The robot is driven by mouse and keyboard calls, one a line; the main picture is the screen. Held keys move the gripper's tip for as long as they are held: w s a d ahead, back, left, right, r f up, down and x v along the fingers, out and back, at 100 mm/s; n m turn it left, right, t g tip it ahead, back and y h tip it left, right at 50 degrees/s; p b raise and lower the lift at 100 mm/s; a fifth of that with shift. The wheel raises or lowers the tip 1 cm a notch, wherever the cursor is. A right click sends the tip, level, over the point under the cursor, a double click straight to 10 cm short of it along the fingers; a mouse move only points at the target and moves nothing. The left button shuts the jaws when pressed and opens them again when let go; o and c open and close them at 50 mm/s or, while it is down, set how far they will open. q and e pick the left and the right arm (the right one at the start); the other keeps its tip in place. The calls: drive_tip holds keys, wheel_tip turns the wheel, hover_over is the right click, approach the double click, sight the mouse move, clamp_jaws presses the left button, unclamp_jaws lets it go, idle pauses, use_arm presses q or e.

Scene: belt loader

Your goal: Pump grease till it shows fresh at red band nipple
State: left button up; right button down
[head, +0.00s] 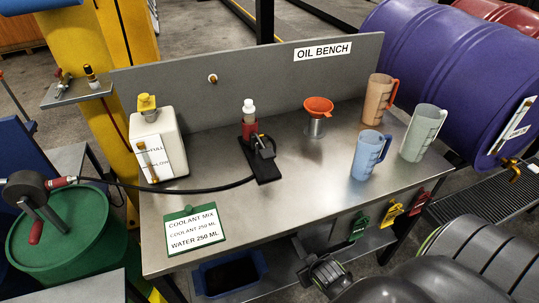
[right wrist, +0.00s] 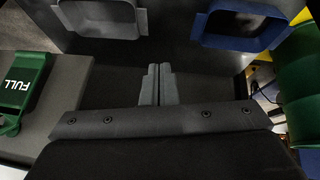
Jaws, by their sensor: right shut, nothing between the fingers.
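Two small fittings stand on a grey bracket (head: 78,95) on the yellow post in the head view. The left fitting (head: 63,77) shows some red; the right fitting (head: 91,75) is dark with an orange-brown top. They are too small to make out a nipple or any grease. A black hose (head: 150,189) runs from a red-collared crank pump (head: 24,190) on the green drum to a black holder (head: 262,165) on the bench. My right gripper (right wrist: 157,85) is shut and empty, low at the bench front. My left gripper is not in view.
The steel bench (head: 300,195) carries a white jug (head: 170,135), a red bottle (head: 249,129), an orange funnel (head: 318,107) and several measuring jugs. A purple drum (head: 430,55) lies at the right. A blue tray (head: 225,285) is under the bench. The bench's front middle is clear.

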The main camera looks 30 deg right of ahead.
drive_tip(key=w+r+t+p, duration=0.2)
drive_tip(key=w+r, duration=0.1)
drive_tip(key=r, duration=1.4)
drive_tip(key=w+r+m+t+h+p, duration=0.1)
drive_tip(key=w+r+t, duration=0.6)
drive_tip(key=w+r, duration=0.6)
wheel_tip(320, 180, up, 3)
drive_tip(key=shift+w+d+f+m, duration=0.1)
drive_tip(key=shift+w+d+m, duration=0.1)
drive_tip(key=shift+w+m, duration=0.15)
drive_tip(key=shift+w+f, duration=0.1)
drive_tip(key=p, duration=0.2)
hover_over(267, 154)
drive_tip(key=s, duration=0.2)
wheel_tip(267, 154, down, 2)
drive_tip(key=shift+a+f, duration=0.15)
drive_tip(key=shift+f, duration=1)
drive_tip(key=shift+a+f, duration=0.1)
drive_tip(key=shift+f, duration=1)
